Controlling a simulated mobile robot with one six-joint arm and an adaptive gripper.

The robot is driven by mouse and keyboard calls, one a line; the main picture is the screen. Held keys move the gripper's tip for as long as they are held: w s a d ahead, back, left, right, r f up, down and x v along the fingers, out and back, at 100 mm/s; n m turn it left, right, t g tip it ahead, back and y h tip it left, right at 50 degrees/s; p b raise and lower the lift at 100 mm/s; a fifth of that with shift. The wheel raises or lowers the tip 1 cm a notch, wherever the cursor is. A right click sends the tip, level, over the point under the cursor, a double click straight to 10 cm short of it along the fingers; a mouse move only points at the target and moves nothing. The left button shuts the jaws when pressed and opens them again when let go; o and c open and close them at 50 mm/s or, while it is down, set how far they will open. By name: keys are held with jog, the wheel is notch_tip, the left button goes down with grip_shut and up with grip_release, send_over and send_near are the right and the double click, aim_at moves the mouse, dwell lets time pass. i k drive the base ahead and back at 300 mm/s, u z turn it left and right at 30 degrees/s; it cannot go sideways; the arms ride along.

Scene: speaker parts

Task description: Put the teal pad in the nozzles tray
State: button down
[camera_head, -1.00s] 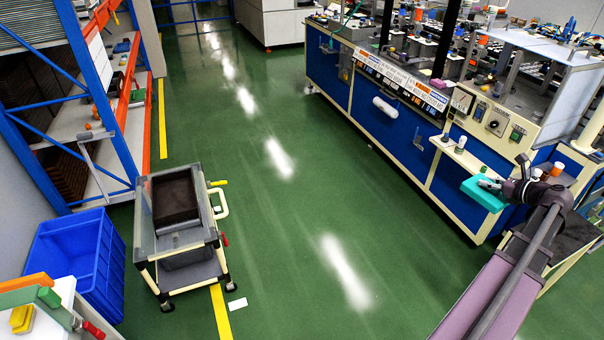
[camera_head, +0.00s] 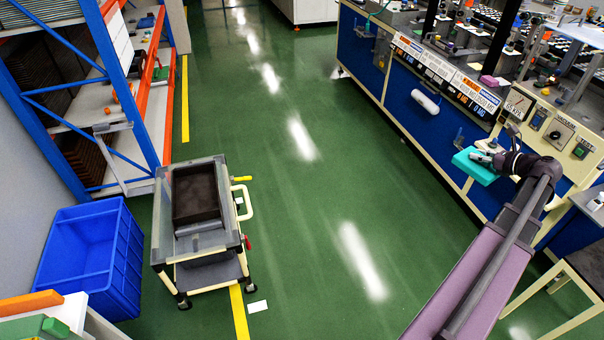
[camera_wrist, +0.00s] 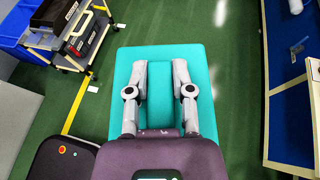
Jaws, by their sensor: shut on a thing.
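My gripper (camera_head: 482,157) is shut on the teal pad (camera_head: 472,168), which is held in the air at the right of the head view, in front of the blue workbench. In the wrist view the pad (camera_wrist: 222,95) is a flat block filling the middle, with the two grey fingers of my gripper (camera_wrist: 160,70) lying over it. Part of the pad is hidden behind the fingers and wrist.
A cart (camera_head: 243,225) with a dark tray (camera_head: 195,193) on top stands at the left. A blue crate (camera_head: 85,255) is beside it, below a blue-and-orange rack (camera_head: 160,90). The long workbench (camera_head: 425,120) runs along the right. The green floor between is clear.

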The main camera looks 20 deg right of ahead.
aim_at(198, 195)
jog(key=u, duration=0.6)
jog(key=i, duration=1.05)
jog(key=u, duration=0.5)
